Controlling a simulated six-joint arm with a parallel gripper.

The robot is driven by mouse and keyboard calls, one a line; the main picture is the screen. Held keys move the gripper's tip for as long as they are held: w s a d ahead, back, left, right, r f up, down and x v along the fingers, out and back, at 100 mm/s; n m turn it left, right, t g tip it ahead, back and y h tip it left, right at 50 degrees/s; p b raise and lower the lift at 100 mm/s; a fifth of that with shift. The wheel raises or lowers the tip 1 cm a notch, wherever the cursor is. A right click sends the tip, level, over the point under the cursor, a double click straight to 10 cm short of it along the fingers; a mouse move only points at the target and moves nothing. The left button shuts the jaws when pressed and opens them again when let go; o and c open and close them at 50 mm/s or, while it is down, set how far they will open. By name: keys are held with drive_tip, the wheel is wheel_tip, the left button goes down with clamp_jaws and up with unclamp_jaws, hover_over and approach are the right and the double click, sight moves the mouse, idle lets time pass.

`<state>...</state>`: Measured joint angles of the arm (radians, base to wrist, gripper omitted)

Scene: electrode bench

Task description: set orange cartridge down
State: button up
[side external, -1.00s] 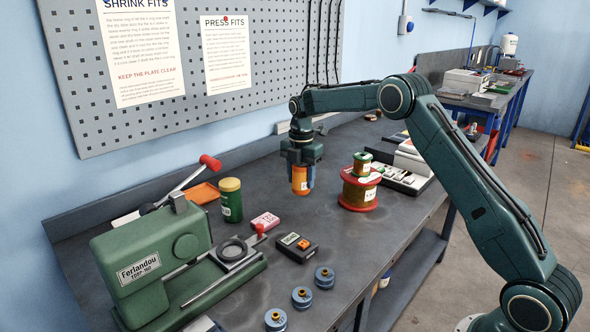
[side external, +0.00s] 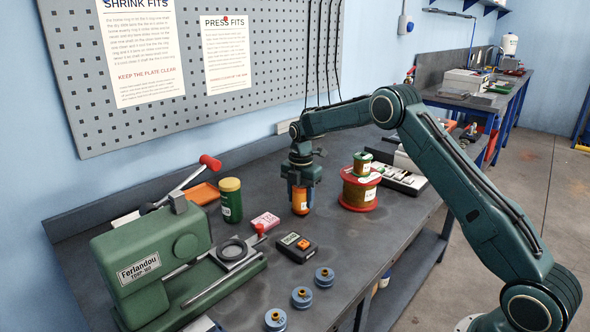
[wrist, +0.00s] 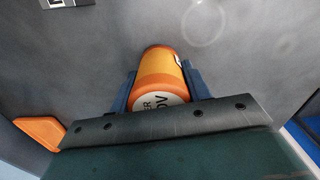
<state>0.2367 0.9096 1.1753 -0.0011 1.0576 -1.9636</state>
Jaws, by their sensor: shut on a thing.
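The orange cartridge (side external: 300,202) is upright between the blue fingers of my gripper (side external: 300,196), which is shut on it. Its base is at or very near the dark bench top (side external: 262,284); I cannot tell for sure whether it touches. In the wrist view the cartridge (wrist: 160,74) sits between the two fingers of my gripper (wrist: 158,85), with a white label partly hidden by the gripper body.
A red-flanged spool (side external: 358,190) stands to the right with a small green spool on top. A green jar (side external: 231,201) stands left. A black box with an orange button (side external: 297,247), a pink box (side external: 265,220), blue discs (side external: 301,297) and a green press (side external: 150,262) lie nearer.

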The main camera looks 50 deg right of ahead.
drive_tip(key=shift+f, duration=0.1)
drive_tip(key=o, duration=1.1)
wheel_tip(320, 180, up, 11)
drive_tip(key=shift+r, duration=0.65)
